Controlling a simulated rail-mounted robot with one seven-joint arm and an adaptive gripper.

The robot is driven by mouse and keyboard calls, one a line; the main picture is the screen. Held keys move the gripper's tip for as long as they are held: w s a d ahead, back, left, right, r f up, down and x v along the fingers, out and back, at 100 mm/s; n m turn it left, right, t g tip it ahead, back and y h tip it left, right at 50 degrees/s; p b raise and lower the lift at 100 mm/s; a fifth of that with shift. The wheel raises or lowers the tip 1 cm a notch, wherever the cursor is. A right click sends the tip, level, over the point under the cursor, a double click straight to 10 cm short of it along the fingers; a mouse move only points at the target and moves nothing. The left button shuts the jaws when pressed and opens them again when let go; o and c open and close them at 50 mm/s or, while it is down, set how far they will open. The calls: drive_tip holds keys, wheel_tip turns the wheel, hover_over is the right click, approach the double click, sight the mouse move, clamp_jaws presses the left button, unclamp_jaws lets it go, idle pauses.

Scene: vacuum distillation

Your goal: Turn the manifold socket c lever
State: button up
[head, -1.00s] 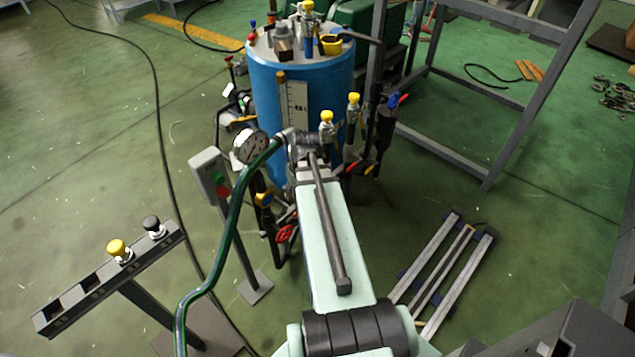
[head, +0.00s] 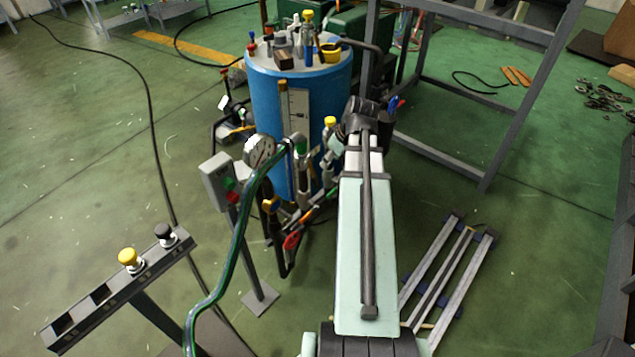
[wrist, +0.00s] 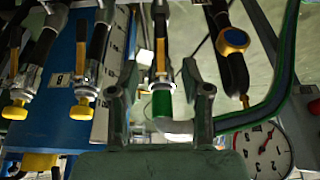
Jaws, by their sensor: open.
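In the wrist view, my gripper (wrist: 160,78) is open. Its two grey fingers stand on either side of a socket with a green fitting (wrist: 162,104), where the hose joins. A thin yellow-orange lever (wrist: 160,54) lies along this socket, between the fingertips, with no clear contact. Its letter label is not visible, so I cannot tell for sure that it is socket c. Two other sockets with yellow caps (wrist: 82,112) and their own levers are at left, beside a small label plate. In the head view, the green fitting (head: 300,147) shows left of my arm; the lever is too small to tell.
A blue tank (head: 262,92) stands behind the manifold. A pressure gauge (head: 260,151) and green hose (head: 236,235) are close at left. A control box on a post (head: 218,180) and a rack with black and yellow caps (head: 90,300) stand further left.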

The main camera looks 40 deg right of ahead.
sight(317, 181)
drive_tip(key=x, duration=1.5)
drive_tip(key=shift+f+b, duration=0.25)
drive_tip(key=shift+b, duration=0.05)
clamp_jaws()
